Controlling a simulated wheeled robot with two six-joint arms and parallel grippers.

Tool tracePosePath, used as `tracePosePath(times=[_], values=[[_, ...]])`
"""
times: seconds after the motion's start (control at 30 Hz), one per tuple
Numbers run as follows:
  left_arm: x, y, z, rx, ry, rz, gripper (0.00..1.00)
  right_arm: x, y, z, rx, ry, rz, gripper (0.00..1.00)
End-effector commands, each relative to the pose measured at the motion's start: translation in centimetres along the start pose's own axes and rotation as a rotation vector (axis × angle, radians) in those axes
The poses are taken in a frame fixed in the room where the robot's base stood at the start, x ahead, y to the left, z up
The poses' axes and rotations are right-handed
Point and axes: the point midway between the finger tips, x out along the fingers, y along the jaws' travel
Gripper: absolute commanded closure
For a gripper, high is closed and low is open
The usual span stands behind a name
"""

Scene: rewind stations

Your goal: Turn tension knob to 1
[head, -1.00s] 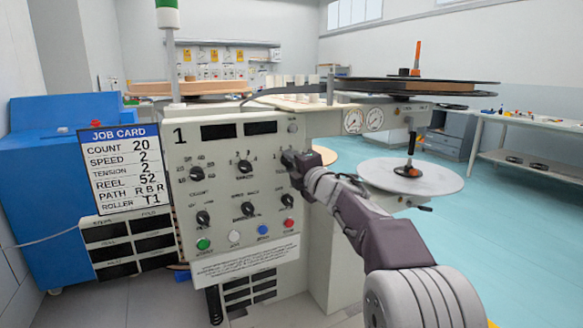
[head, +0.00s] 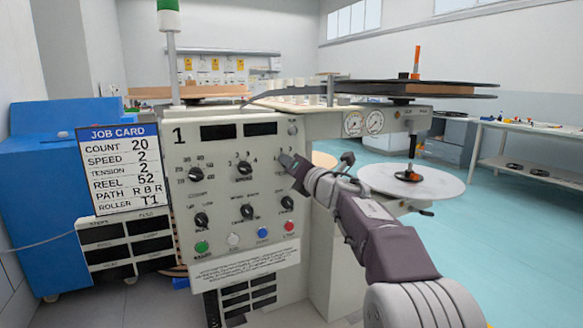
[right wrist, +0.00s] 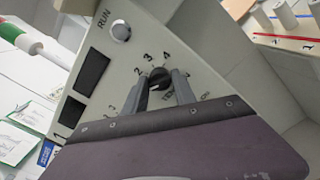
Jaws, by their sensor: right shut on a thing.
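The black tension knob (right wrist: 160,76) sits on the pale panel of the rewind machine, with the numbers 2, 3 and 4 readable around its top side in the right wrist view. My right gripper (right wrist: 156,90) is shut on this knob, one finger on each side of it. In the head view the right gripper (head: 287,161) is at the panel's upper right and hides most of the knob. I cannot tell clearly which number the knob points to. My left gripper is not in view.
Other black knobs (head: 244,168) and a row of coloured buttons (head: 263,232) share the panel. A job card (head: 121,170) at the left reads tension 2. A light round plate (head: 425,184) stands right of the arm. Open floor (head: 510,235) lies farther right.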

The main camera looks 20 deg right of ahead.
Motion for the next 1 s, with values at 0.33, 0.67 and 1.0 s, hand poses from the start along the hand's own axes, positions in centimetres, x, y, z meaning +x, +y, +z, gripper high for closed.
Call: tracePosePath(times=[0.33, 0.67, 1.0], values=[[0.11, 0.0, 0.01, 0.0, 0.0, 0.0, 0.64, 0.03, -0.11, -0.15, -0.028, 0.003, -0.002, 1.0], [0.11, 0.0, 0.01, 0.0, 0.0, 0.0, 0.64, 0.03, -0.09, -0.13, -0.027, 0.003, -0.001, 0.48], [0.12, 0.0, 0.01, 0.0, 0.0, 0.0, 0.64, -0.36, -0.03, -0.02, -0.025, 0.0, -0.001, 0.48]])
